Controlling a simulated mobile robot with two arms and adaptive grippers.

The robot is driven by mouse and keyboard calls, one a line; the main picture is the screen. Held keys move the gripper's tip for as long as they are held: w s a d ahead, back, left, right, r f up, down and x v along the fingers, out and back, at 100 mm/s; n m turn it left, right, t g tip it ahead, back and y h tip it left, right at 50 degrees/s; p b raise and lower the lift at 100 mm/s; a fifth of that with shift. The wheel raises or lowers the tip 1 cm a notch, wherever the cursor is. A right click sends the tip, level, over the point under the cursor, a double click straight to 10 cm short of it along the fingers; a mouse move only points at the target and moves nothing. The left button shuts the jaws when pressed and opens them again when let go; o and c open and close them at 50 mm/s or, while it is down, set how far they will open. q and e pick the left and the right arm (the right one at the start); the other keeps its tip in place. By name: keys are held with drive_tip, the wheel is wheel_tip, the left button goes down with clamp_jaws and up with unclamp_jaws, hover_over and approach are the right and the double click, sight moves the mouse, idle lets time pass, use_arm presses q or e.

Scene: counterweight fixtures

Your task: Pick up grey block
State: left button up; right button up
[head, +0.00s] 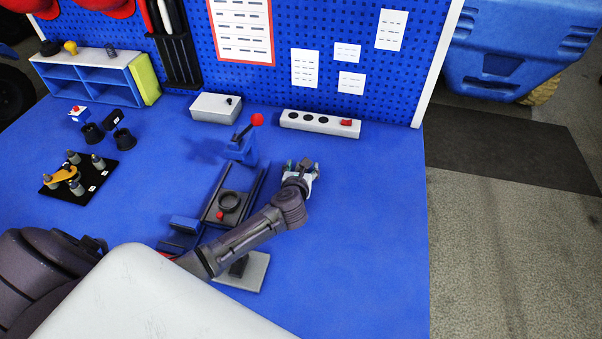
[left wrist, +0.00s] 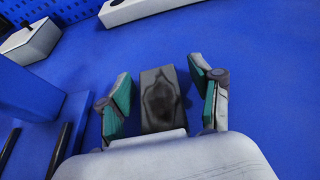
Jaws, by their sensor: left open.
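A dark grey block (left wrist: 160,98) stands on the blue table between the two fingers of my left gripper (left wrist: 163,98) in the left wrist view. Gaps show on both sides of the block, wider on its right, so neither finger appears to touch it. In the head view my left gripper (head: 303,168) is low over the table, right of the rail fixture. The block is small there and mostly hidden among the fingers. My left gripper is open, with green pads facing inward. My right gripper is not in view.
A fixture with dark rails (head: 208,212) and a red-knobbed lever (head: 257,119) stands left of the gripper. A white switch strip (head: 320,123) and a white box (head: 215,107) lie at the back. A black peg board (head: 96,183) is far left. The table's right side is clear.

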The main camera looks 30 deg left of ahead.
use_arm(q)
drive_tip(key=shift+c, duration=0.2)
clamp_jaws()
drive_tip(key=shift+r, duration=0.1)
drive_tip(key=shift+r, duration=0.5)
wheel_tip(320, 180, up, 3)
drive_tip(key=shift+f, duration=0.1)
drive_tip(key=s+d+r+n+y, duration=0.1)
drive_tip(key=s+d+r, duration=0.4)
drive_tip(key=s+r, duration=0.3)
drive_tip(key=s+d+r+n+g, duration=0.1)
drive_tip(key=s+d+r, duration=0.4)
drive_tip(key=s+r, duration=0.3)
drive_tip(key=shift+s+y, duration=0.4)
drive_tip(key=shift+s, duration=0.9)
